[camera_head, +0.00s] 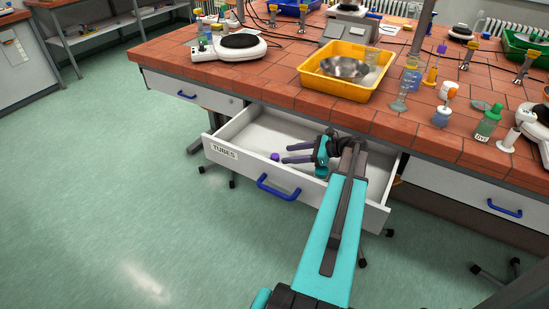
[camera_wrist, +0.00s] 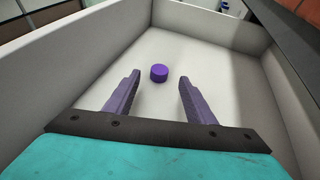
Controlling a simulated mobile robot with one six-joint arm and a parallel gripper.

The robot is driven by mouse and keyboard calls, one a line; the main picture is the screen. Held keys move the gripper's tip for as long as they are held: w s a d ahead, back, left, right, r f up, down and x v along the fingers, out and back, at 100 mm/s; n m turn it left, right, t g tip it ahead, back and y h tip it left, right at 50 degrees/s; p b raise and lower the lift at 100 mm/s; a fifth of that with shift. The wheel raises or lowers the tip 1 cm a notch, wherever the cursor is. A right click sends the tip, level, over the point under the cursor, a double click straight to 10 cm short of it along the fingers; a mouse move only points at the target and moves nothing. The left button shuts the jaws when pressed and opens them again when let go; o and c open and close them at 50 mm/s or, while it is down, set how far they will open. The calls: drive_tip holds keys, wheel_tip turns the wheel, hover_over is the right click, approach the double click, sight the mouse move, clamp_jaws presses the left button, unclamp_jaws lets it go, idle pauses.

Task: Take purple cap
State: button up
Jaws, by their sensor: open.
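The purple cap (camera_wrist: 159,73) lies on the white floor of an open drawer, straight ahead of my fingers in the wrist view. In the head view the purple cap (camera_head: 275,156) shows just left of my fingertips, close to the drawer's front wall. The drawer (camera_head: 220,152) is pulled out from under the bench and labelled TUBES, with a blue handle (camera_head: 277,187). My gripper (camera_head: 284,154) reaches into the drawer with its two purple fingers apart. In the wrist view my gripper (camera_wrist: 157,82) is open and empty, and the cap sits just beyond the fingertips, not touching either.
The drawer walls (camera_wrist: 60,60) stand close around my gripper. The tiled bench top (camera_head: 270,85) overhangs the drawer's back. On it are a yellow tray (camera_head: 312,82) with a metal bowl (camera_head: 345,68), a hotplate (camera_head: 205,52) and a green bottle (camera_head: 487,125).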

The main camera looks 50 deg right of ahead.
sight(277, 156)
drive_tip(key=shift+w+a, duration=0.1)
drive_tip(key=shift+w, duration=0.05)
drive_tip(key=shift+p+x, duration=0.3)
drive_tip(key=shift+x, duration=2.25)
drive_tip(key=c, duration=1.1)
